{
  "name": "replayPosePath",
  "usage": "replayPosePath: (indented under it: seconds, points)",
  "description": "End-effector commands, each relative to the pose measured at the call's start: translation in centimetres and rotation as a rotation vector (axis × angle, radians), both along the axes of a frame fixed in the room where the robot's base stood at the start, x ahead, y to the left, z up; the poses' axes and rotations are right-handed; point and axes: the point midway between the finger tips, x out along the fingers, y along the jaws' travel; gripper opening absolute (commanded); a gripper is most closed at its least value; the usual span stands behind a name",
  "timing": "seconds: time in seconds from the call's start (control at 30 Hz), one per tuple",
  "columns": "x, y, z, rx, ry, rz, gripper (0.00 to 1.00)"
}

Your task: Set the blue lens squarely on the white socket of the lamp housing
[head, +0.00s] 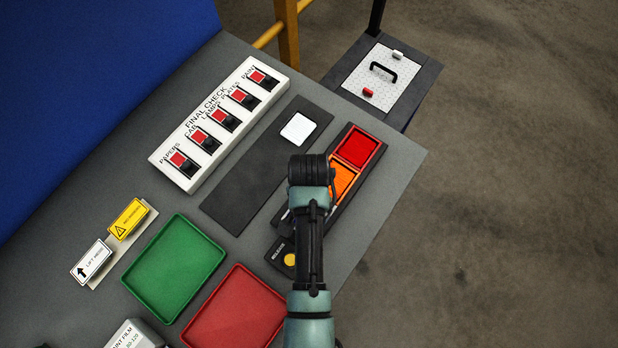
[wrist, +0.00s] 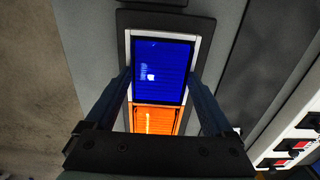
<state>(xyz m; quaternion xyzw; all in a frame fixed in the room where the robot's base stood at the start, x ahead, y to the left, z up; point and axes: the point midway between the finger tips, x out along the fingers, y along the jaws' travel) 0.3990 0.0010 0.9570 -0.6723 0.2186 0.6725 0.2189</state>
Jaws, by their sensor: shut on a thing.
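The blue lens (wrist: 163,65) is a square, glossy tile in the wrist view. My gripper (wrist: 160,80) is shut on it, with one finger at its left and right sides. The lens is over the dark lamp housing (wrist: 125,20), beside an orange lens (wrist: 146,121). A white rim of the socket (wrist: 188,45) shows along its top and right edges. I cannot tell whether the lens touches the socket or hangs just above it. In the head view my arm hides the blue lens and its socket; the housing (head: 335,206) shows with its orange lens and a red lens (head: 357,148).
A dark mat (head: 245,180) with a white square tile (head: 298,128) lies left of the housing. Beyond it is a white switch panel (head: 218,122). A green tray (head: 174,267) and a red tray (head: 236,311) lie at the lower left. The table's right edge is near the housing.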

Motion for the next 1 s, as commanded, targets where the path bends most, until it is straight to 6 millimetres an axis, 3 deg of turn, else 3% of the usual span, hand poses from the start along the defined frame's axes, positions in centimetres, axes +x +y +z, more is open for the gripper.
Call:
replayPosePath:
  seconds: [0.17,0.2,0.23,0.63,0.77,1.0]
  points:
    - [0.0,0.0,-0.2,0.000,0.000,0.000,0.33]
    - [0.0,0.0,-0.2,0.000,0.000,0.000,0.93]
    - [0.0,0.0,-0.2,0.000,0.000,0.000,0.98]
    - [0.1,0.0,0.7,0.000,-0.001,0.000,1.00]
    - [0.1,0.0,2.6,0.000,-0.004,0.000,1.00]
    - [0.1,0.0,7.9,-0.001,-0.006,0.000,1.00]
